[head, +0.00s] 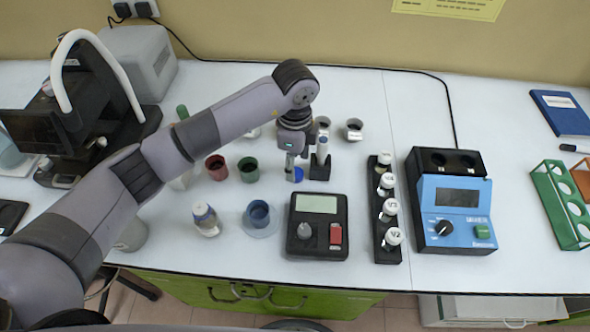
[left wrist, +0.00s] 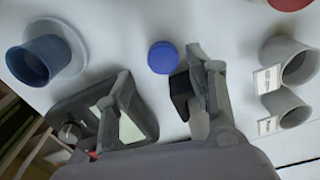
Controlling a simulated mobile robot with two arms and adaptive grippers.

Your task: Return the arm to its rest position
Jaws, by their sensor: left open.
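My left arm reaches in from the left in the head view and bends down at the wrist. My left gripper (head: 296,162) points down over the middle of the table, its jaws open. In the left wrist view the gripper's two fingers (left wrist: 158,78) stand apart with nothing held between them. A small round blue cap (left wrist: 162,57) lies on the table just beyond the fingertips; it shows partly behind the gripper in the head view (head: 298,175). My right gripper is not seen.
A black rack (head: 387,247) with several vials and a blue instrument (head: 456,213) stand to the right. Red (head: 215,163), green (head: 249,176) and blue (head: 259,212) cups stand left, under or near my arm.

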